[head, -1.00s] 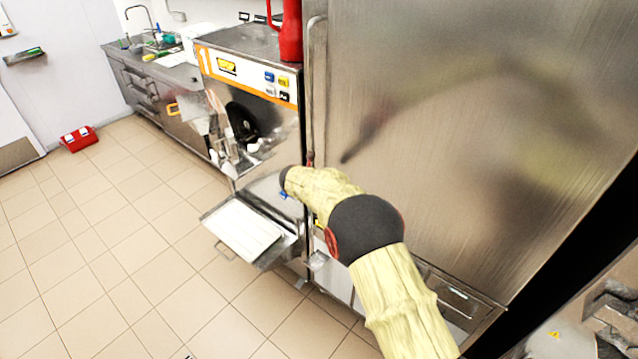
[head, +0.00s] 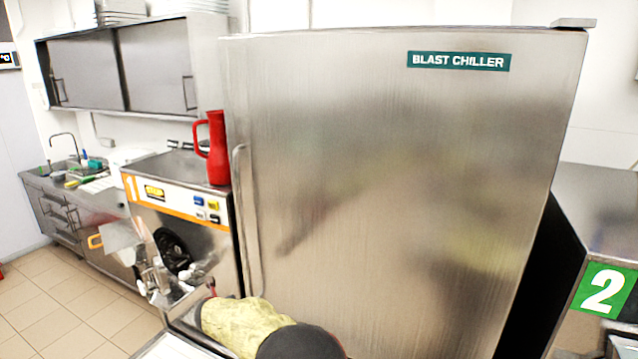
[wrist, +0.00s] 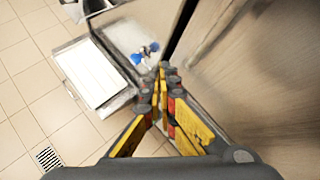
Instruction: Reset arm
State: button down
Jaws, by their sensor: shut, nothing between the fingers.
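My gripper (wrist: 162,82) is shut and empty in the wrist view, its yellow and grey fingers meeting at the tips. Below and beyond it is the front of a machine with a white tray (wrist: 91,73) on its pull-out shelf, and the tiled floor. In the head view my arm, in a pale yellow sleeve, shows at the bottom, in front of the blast chiller (head: 400,180). The fingers are hidden or too small to make out there.
Batch freezer 1 (head: 190,222) stands left of the chiller, with a red jug (head: 217,150) on top. A counter with a sink (head: 85,170) is at the far left. A unit marked 2 (head: 600,290) stands at the right. Floor at the left is clear.

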jog(key=s+a+f+n+g+y, duration=0.1)
jog(key=s+a+f+n+y, duration=0.2)
jog(key=n, duration=0.4)
jog(key=s+d+r+n+g+b, duration=0.1)
jog(key=s+d+r+n+g, duration=0.15)
jog(key=s+n, duration=0.35)
jog(key=s+d+r+n+g+y+b, duration=0.1)
jog(key=s+d+r+n, duration=0.1)
jog(key=s+d+n, duration=0.3)
jog(key=s+d+r+n+g+b, duration=0.1)
jog(key=s+d+r+n+g, duration=0.15)
jog(key=s+n, duration=0.4)
jog(key=s+d+n+t+h+b, duration=0.1)
jog(key=s+d+h+b, duration=0.1)
jog(key=s+d, duration=0.7)
jog(key=s+d+r+n+h+b, duration=0.1)
jog(key=s+d+b, duration=0.3)
jog(key=s+d, duration=0.5)
jog(key=s+d+r+n+t+h+b, duration=0.1)
jog(key=s+d+n+h+b, duration=0.2)
jog(key=s+d, duration=0.6)
jog(key=d+b, duration=0.1)
jog(key=d, duration=1.4)
jog(key=shift+d+r+t, duration=0.2)
jog(key=shift+t, duration=0.1)
jog(key=shift+a, duration=0.1)
